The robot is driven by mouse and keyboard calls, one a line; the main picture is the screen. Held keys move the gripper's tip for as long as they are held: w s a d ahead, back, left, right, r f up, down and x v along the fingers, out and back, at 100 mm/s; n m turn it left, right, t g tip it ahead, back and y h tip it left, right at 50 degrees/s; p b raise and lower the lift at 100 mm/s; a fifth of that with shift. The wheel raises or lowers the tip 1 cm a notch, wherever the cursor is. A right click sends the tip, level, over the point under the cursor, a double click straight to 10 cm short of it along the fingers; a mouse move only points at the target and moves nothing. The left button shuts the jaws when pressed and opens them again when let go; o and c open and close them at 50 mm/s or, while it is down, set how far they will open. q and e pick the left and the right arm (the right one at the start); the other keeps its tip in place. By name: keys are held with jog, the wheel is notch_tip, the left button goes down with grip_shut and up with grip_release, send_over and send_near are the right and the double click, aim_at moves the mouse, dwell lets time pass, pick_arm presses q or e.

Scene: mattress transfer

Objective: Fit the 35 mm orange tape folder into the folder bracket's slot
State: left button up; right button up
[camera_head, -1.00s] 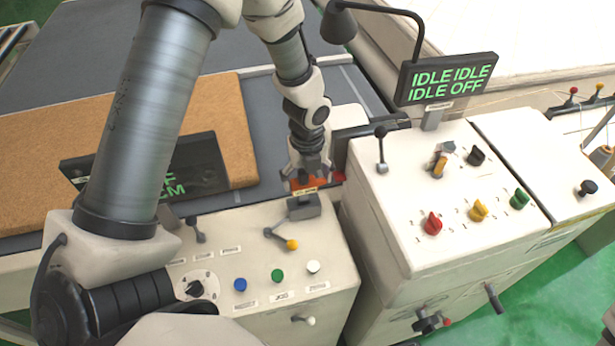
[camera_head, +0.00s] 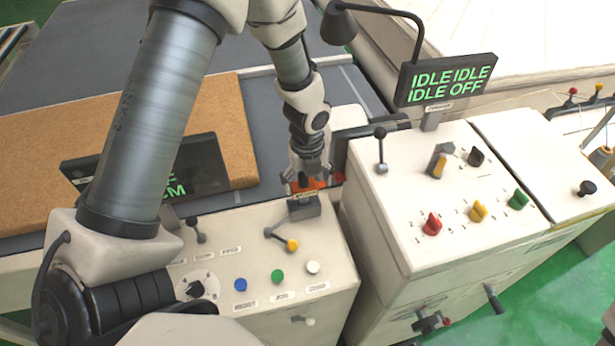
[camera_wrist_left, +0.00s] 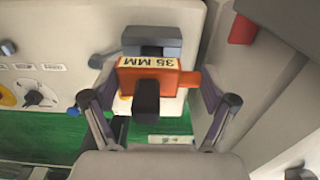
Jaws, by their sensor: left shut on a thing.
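The orange tape folder (camera_wrist_left: 130,80), with a pale label reading 35 MM, is between the fingers of my left gripper (camera_wrist_left: 155,87) in the left wrist view. A dark knob stands out of the folder. My left gripper (camera_head: 306,180) is shut on it, and part of the orange also shows in the head view (camera_head: 328,182). The grey folder bracket (camera_wrist_left: 153,34) is just beyond the folder in the wrist view; in the head view the bracket (camera_head: 305,209) is on the near cabinet's back edge. The folder partly covers the bracket, so I cannot tell whether they touch. My right gripper is not in view.
The near cabinet (camera_head: 330,255) carries buttons and levers. A taller cabinet (camera_head: 400,215) with knobs and an IDLE display (camera_head: 447,79) stands close on the right. A dark display (camera_head: 205,165) and a brown mattress slab (camera_head: 235,130) are at left.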

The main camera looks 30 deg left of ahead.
aim_at(308, 194)
pick_arm(q)
jog(key=shift+f+b, duration=1.25)
jog(key=shift+f, duration=1.1)
jog(key=o, duration=1.2)
jog(key=shift+r, duration=0.1)
notch_tip(308, 194, up, 12)
jog(key=shift+f, duration=0.1)
